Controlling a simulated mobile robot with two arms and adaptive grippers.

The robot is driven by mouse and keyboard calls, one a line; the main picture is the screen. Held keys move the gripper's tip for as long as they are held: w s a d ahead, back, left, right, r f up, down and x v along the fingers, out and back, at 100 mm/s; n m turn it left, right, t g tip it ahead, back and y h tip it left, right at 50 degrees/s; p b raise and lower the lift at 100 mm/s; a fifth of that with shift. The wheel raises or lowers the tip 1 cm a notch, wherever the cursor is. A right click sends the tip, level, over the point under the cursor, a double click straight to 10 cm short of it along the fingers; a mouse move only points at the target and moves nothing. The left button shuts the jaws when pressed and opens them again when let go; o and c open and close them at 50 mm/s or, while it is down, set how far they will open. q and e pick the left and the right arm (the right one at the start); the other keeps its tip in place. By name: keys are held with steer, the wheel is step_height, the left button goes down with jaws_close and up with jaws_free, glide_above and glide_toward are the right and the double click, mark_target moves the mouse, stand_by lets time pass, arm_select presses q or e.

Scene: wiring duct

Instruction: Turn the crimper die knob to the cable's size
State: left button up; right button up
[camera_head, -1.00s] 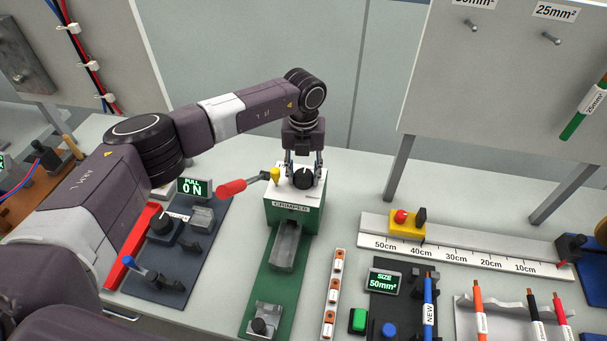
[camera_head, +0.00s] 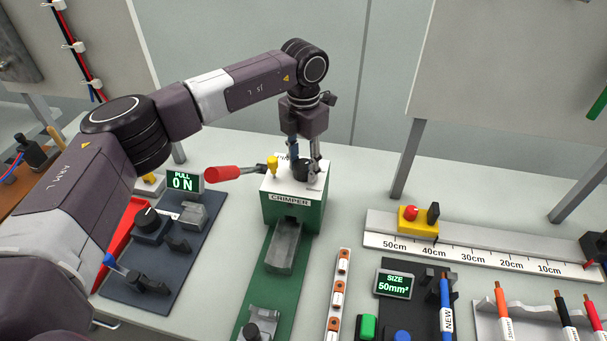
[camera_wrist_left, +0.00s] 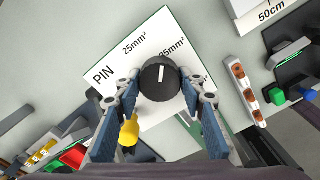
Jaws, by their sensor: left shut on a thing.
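The green crimper (camera_head: 291,214) stands mid-table with a white top. Its black die knob (camera_head: 301,169) sits on that top. In the left wrist view the knob (camera_wrist_left: 160,78) has a white pointer line, and labels reading PIN, 25mm² and one partly hidden ending in 5mm² lie around it. My left gripper (camera_head: 304,172) comes from above and is shut on the knob, with a finger on either side in the wrist view (camera_wrist_left: 160,88). The size display (camera_head: 394,285) reads 50mm². A blue cable (camera_head: 445,310) tagged NEW stands beside it. My right gripper is not in view.
A red-handled lever (camera_head: 225,173) and a yellow knob (camera_head: 272,165) stick out at the crimper's left. A pull tester with its display (camera_head: 184,181) is further left. A ruler rail (camera_head: 480,250) and several cables lie to the right.

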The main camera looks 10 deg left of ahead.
mark_target(303, 164)
arm_select(q)
steer(key=m+b, duration=0.3)
steer(key=m, duration=0.1)
steer(key=shift+f+m, duration=0.1)
steer(key=shift+m, duration=0.2)
steer(key=m+b, duration=0.1)
steer(key=m, duration=0.3)
steer(key=shift+w+m+b, duration=0.1)
steer(key=shift+m+b, duration=0.2)
steer(key=shift+b, duration=0.05)
steer(key=m, duration=0.3)
steer(key=shift+b, duration=0.3)
steer(key=shift+r+m, duration=0.2)
steer(key=shift+m, duration=1.4)
steer(key=o, duration=1.2)
steer(key=shift+c, duration=0.2)
step_height(303, 164, up, 12)
